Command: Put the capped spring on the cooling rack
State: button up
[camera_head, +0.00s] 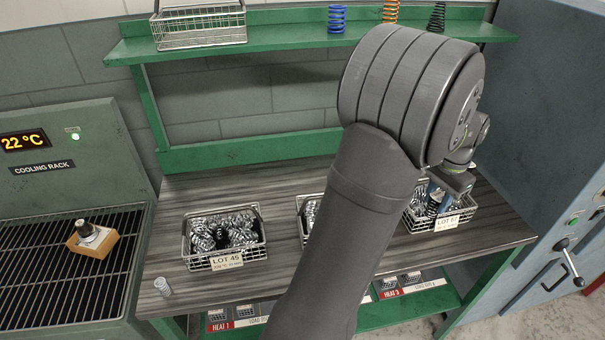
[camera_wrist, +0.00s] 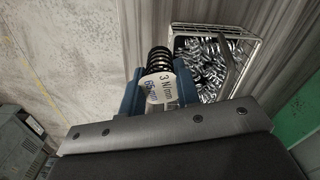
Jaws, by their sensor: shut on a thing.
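My gripper (camera_head: 436,190) is at the right basket, partly hidden behind my arm. In the wrist view its blue fingers (camera_wrist: 160,92) are shut on a black coil spring (camera_wrist: 158,58) with a white tag reading "3 N/mm 65 mm". The black spring (camera_head: 433,208) also shows small below the fingers in the head view. I cannot tell whether it has a cap. The cooling rack (camera_head: 40,285) is a dark wire grate at the left, under a display reading 22 °C. A wooden block (camera_head: 92,247) with a black-topped pale piece sits on it.
Wire baskets of springs stand on the bench: LOT 45 (camera_head: 186,245), a middle one (camera_head: 301,222) mostly hidden by my arm, and the right one (camera_head: 474,212). A small silver cylinder (camera_head: 163,288) stands near the front left. A green shelf (camera_head: 280,42) runs above.

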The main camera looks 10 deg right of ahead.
jog(key=w+a+f+n, duration=0.2)
jog(key=w+a+n, duration=0.4)
jog(key=w+a, duration=1.45)
jog(key=w+a+n, duration=0.3)
jog(key=a+n, duration=0.1)
jog(key=a, duration=1.3)
jog(key=w+a+n, duration=0.3)
jog(key=a, duration=1.4)
jog(key=n, duration=1)
send_over(29, 294)
notch_tip(29, 294, down, 8)
jog(key=shift+f, duration=1.9)
